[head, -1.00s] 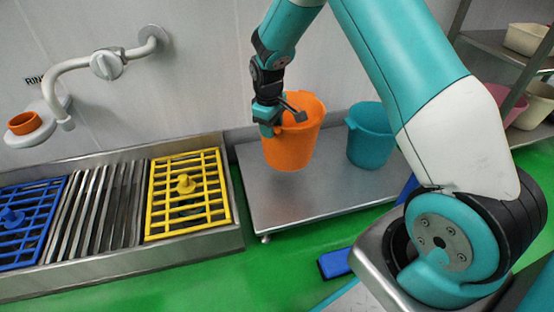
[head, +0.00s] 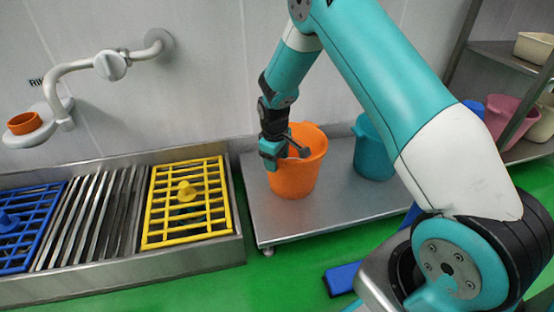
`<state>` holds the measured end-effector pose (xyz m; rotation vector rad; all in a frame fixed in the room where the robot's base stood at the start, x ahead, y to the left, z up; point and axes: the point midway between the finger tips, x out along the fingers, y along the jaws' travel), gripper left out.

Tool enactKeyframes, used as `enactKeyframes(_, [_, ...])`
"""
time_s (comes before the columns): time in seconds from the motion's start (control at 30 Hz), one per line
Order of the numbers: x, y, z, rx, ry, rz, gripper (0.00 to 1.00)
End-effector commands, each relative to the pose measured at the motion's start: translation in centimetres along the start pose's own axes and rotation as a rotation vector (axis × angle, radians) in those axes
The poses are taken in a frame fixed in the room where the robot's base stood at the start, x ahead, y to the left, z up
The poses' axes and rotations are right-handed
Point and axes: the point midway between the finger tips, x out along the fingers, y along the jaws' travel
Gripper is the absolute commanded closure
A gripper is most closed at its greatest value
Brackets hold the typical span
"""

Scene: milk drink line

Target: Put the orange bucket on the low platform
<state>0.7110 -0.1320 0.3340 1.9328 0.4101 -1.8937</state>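The orange bucket (head: 301,172) is upright over the left part of the low metal platform (head: 345,207). Its base looks at or very close to the platform surface; I cannot tell for sure whether it touches. My gripper (head: 271,154) is at the bucket's left side near the rim and appears shut on it. The fingertips are small and partly merge with the bucket's edge, so the exact grip is hard to see.
A teal bucket (head: 371,152) stands on the platform to the right, partly behind my arm. A metal drain bench with a yellow grid (head: 188,202) and a blue grid (head: 28,222) lies left. A blue object (head: 342,278) is on the green floor in front.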

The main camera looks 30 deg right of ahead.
Motion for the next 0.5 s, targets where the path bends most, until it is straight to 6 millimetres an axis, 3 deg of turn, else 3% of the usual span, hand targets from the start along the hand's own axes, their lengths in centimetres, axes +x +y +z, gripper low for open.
enactKeyframes(0.33, [-0.3,0.0,0.0,0.0,0.0,0.001,0.36])
enactKeyframes(0.5, [-2.9,0.1,-0.1,0.0,0.001,0.002,0.36])
